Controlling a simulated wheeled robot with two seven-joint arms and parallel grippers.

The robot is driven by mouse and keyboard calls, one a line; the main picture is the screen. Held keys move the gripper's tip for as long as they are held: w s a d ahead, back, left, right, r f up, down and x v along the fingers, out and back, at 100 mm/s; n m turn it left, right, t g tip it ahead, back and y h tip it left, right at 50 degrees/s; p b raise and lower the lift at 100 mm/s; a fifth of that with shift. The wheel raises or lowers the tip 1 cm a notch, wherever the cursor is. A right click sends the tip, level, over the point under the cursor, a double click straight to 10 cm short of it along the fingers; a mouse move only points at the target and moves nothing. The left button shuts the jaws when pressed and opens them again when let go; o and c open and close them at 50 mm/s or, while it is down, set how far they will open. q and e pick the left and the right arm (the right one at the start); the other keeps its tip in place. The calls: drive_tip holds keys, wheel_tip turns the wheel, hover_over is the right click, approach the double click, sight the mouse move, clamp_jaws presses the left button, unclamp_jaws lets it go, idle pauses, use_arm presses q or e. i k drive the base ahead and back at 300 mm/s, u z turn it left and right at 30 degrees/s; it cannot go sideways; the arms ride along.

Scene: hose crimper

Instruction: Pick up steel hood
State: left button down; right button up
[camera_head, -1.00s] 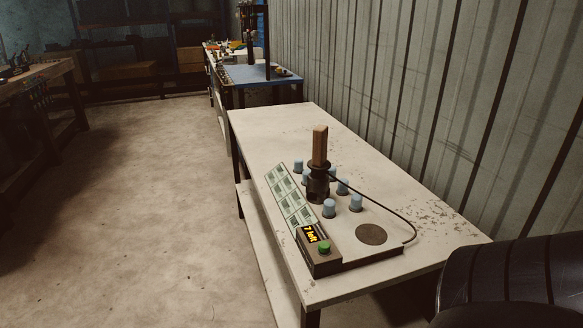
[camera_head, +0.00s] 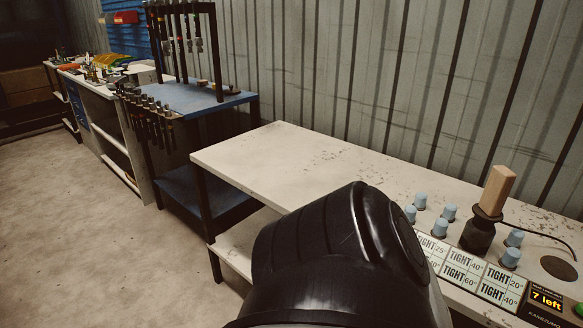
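I cannot make out a steel hood for certain in the head view. On the white table (camera_head: 262,158) at the right stands a black device (camera_head: 478,236) with an upright wooden block (camera_head: 497,188) on top. Several light blue capped posts (camera_head: 420,201) stand around it. In front is a sloped panel with TIGHT labels (camera_head: 462,272) and a display reading "7 left" (camera_head: 547,299). Neither gripper is in view. A large black part of my own arm covers the lower middle and hides part of the white table.
A blue-topped table (camera_head: 225,101) with a dark rack (camera_head: 217,45) of hanging parts stands beyond the white table. Tools hang along its front edge. A cluttered bench (camera_head: 98,88) is further left. The corrugated wall (camera_head: 330,70) closes the right. Floor at left is clear.

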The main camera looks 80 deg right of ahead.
sight(479, 234)
drive_tip(key=i, duration=0.15)
drive_tip(key=z, duration=1.65)
